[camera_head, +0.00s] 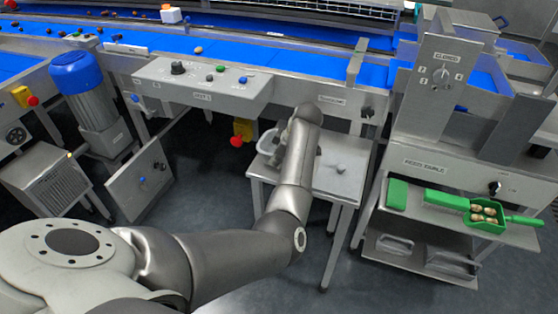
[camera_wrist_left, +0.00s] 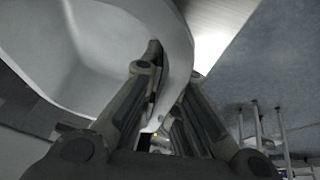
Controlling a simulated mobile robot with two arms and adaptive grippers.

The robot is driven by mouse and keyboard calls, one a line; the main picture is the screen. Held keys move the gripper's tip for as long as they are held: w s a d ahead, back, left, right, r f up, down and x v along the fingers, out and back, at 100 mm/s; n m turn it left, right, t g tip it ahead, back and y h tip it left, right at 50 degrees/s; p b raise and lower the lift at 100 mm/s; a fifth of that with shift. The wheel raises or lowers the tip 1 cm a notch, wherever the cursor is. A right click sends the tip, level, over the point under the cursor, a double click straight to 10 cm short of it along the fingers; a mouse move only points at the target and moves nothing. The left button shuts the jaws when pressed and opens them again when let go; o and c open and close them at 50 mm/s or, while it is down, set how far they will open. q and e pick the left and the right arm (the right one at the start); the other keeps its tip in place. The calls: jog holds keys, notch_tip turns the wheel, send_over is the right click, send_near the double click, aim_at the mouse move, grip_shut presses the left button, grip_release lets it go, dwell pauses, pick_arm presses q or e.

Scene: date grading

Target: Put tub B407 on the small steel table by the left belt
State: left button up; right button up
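The small steel table (camera_head: 345,185) stands in front of the belt machine, in the middle of the head view. A pale tub (camera_head: 266,144) shows at the table's left back edge, mostly hidden by my left arm. I cannot tell whether it rests on the table top. In the left wrist view the tub (camera_wrist_left: 95,55) is large and close, with its white wall passing between the fingers of my left gripper (camera_wrist_left: 165,85). The fingers appear closed on this wall. In the head view my left gripper (camera_head: 277,136) is mostly hidden behind the wrist. No tub label is readable. My right gripper is out of view.
A small grey object (camera_head: 340,169) lies on the table's right part. The blue belt (camera_head: 260,55) and a control panel (camera_head: 205,84) are behind. A feed table (camera_head: 425,178) with a green scoop (camera_head: 484,216) stands to the right. A blue-capped motor (camera_head: 85,90) is left.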

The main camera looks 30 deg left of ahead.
pick_arm(q)
jog(key=o, duration=0.5)
jog(key=v, duration=1.2)
jog(key=shift+r, duration=0.15)
